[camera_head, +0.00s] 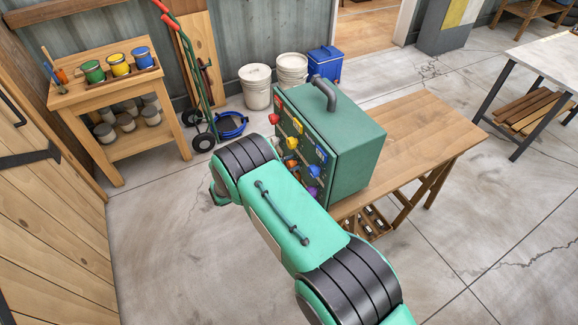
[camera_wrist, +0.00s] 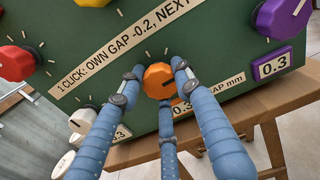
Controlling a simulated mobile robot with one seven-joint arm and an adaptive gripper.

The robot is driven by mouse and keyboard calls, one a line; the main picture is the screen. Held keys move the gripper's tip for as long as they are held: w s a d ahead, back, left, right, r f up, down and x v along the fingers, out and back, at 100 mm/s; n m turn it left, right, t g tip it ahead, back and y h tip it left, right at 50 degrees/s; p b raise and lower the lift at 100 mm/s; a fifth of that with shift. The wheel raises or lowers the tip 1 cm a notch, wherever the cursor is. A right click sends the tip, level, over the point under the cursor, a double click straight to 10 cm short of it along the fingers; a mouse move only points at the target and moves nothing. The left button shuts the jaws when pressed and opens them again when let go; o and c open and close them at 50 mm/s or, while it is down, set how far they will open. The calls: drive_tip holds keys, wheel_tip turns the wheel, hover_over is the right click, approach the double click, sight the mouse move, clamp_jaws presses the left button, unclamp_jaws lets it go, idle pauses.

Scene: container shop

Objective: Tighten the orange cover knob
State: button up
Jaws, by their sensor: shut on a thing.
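The orange cover knob (camera_wrist: 158,80) is on the front of a green metal box, seen in the wrist view. Three blue fingers of my gripper (camera_wrist: 160,84) are closed around it, one at left, one at right and one below. A dark pointer line marks its lower right side. Its orange label plate (camera_wrist: 181,109) is partly covered by the fingers. In the head view the green box (camera_head: 352,150) stands on a wooden table, and my arm hides my gripper.
A purple knob (camera_wrist: 284,18), yellow knob (camera_wrist: 89,2), red knob (camera_wrist: 16,62) and white knob (camera_wrist: 82,121) surround the orange one. Purple and white plates read 0.3. A printed strip (camera_wrist: 120,58) runs above. The wooden table (camera_head: 425,138) has bare room right of the box.

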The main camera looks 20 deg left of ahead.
drive_tip(key=shift+r+m+b, duration=0.2)
drive_tip(key=shift+m+b, duration=0.25)
drive_tip(key=shift+m, duration=0.05)
drive_tip(key=m+b, duration=0.2)
drive_tip(key=m, duration=0.1)
drive_tip(key=shift+m, duration=0.3)
drive_tip(key=m+b, duration=0.3)
drive_tip(key=m, duration=0.1)
idle(0.5)
drive_tip(key=o, duration=1.2)
drive_tip(key=shift+s+d, duration=0.1)
drive_tip(key=shift+c, duration=0.2)
drive_tip(key=shift+f, duration=0.1)
drive_tip(key=v, duration=1.2)
